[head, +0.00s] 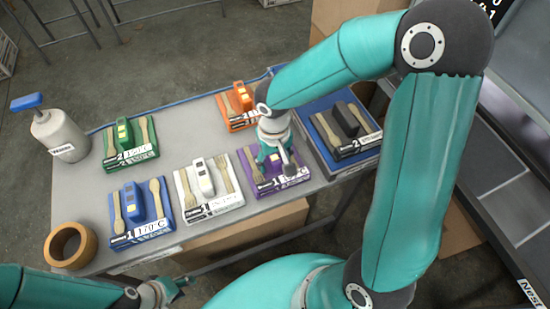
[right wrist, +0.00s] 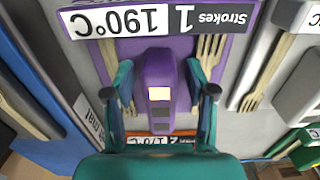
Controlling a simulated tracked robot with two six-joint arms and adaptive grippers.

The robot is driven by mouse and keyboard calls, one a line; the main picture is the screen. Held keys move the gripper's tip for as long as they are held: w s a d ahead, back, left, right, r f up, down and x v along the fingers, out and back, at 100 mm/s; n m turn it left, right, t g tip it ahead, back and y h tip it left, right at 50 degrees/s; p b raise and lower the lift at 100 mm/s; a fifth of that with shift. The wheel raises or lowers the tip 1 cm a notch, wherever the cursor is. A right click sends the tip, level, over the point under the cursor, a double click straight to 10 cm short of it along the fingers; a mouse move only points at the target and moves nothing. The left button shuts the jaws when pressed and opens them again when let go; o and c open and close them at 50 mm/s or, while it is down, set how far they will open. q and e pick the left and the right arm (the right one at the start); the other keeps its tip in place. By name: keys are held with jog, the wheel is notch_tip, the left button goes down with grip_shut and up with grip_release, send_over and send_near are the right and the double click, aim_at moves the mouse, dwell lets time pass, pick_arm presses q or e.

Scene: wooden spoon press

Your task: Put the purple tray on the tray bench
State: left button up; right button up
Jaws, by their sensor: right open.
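The purple tray (head: 296,178) lies on the grey bench (head: 225,228), right of the white tray. It carries light wooden cutlery and a purple block (right wrist: 160,70), and its label reads Strokes 1, 190°C in the right wrist view. My right gripper (head: 275,160) is over the tray and hides part of it. In the right wrist view the right gripper (right wrist: 166,92) is open, with one finger on each side of the purple block and gaps visible. My left gripper (head: 170,290) is low at the left, off the bench's front edge, far from the tray; its jaw opening is unclear.
White (head: 208,188), blue (head: 142,214), green (head: 131,144) and orange (head: 235,110) trays sit close by. A black tray (head: 346,130) lies on a blue mat (head: 318,106) at right.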

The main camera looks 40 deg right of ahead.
aim_at(274, 157)
notch_tip(274, 157, up, 12)
jog(key=p, duration=0.1)
dwell(0.4)
dwell(0.4)
